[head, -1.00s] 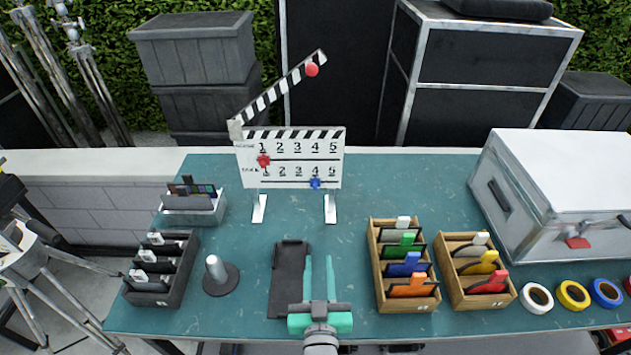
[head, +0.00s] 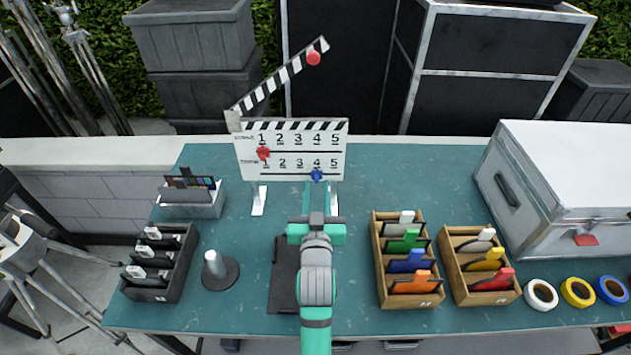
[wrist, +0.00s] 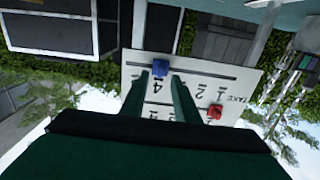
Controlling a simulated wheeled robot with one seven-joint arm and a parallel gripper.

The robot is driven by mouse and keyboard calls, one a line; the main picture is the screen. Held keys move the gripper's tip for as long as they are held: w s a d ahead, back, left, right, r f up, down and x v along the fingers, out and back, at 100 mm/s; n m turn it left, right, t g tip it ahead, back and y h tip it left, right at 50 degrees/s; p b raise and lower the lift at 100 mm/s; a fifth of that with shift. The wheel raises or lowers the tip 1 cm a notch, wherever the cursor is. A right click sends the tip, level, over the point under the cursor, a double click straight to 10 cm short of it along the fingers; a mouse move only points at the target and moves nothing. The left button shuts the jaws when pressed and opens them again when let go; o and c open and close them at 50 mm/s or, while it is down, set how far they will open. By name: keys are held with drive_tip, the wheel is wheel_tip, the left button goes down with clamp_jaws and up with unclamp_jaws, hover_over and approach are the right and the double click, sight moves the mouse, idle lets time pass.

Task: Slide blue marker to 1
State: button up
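The white clapperboard (head: 300,150) stands upright on the table with two numbered rows. The blue marker (head: 317,175) sits on the lower slot, below the 4 of the lower row. The red marker (head: 263,153) sits on the upper slot under 1. My gripper (head: 319,190) is in front of the board's lower right part, just in front of the blue marker. In the wrist view, turned over, my gripper (wrist: 161,76) shows two fingers apart, with the blue marker (wrist: 160,68) seen between or just beyond their tips. Contact cannot be told. The red marker (wrist: 215,112) lies off to the right.
Wooden boxes of coloured cards (head: 407,285) stand right of my arm. A dark tray (head: 285,280) lies partly under it. A grey post on a round base (head: 216,268) and dark card boxes (head: 158,262) are left. A silver case (head: 555,190) stands right.

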sight(316, 179)
drive_tip(key=shift+w+d, duration=0.15)
drive_tip(key=shift+w, duration=1.35)
drive_tip(key=shift+a, duration=0.2)
drive_tip(key=shift+c, duration=0.9)
clamp_jaws()
